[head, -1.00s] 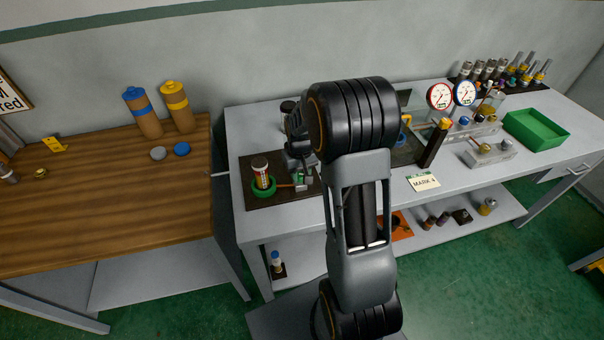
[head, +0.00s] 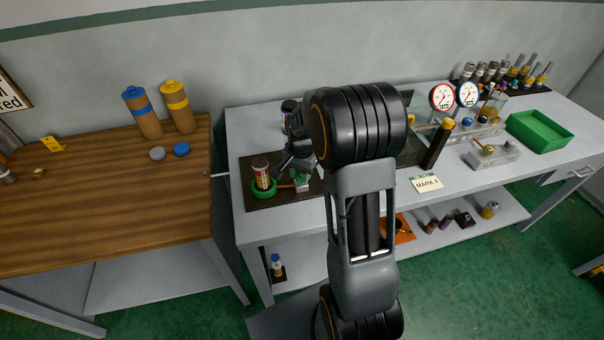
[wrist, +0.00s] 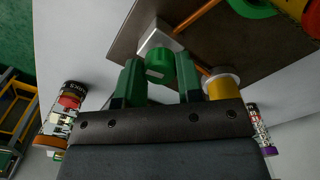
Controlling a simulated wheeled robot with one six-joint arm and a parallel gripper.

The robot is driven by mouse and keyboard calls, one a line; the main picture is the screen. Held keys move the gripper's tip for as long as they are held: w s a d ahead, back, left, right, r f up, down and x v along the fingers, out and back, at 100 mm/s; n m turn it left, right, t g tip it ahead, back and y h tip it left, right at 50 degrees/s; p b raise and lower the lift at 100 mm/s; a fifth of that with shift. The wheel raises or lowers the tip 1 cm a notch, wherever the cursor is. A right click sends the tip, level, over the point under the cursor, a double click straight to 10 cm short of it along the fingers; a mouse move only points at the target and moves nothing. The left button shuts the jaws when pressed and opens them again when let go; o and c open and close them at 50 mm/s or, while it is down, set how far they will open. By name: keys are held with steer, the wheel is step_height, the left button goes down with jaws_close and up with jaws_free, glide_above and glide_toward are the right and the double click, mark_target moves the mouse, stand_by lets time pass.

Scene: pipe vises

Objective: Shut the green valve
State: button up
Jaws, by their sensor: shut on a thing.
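The green valve (head: 301,183) sits on a small pale block on the dark brown board, at the end of a copper pipe. In the wrist view its green handle (wrist: 158,72) lies between my fingers. My gripper (head: 299,168) is over the valve, shut on the handle; its fingers (wrist: 160,80) show at both sides of it in the wrist view. How far the handle is turned cannot be told, as the gripper and arm hide part of it.
A can stands in a green ring (head: 262,194) left of the valve. The dark board (head: 285,200) lies on the grey bench (head: 250,228). In the wrist view a yellow and white cylinder (wrist: 221,82) is close to the right finger. Gauges (head: 442,96) and a green tray (head: 540,132) are farther right.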

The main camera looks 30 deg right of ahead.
mark_target(301, 174)
steer(key=shift+w+d+r+m, duration=0.1)
steer(key=shift+r+m, duration=0.05)
steer(key=shift+m, duration=0.65)
steer(key=o, duration=0.7)
steer(key=shift+d, duration=0.1)
steer(key=shift+o, duration=1.1)
step_height(301, 174, up, 14)
steer(key=shift+f+b, duration=0.2)
steer(key=shift+b, duration=0.1)
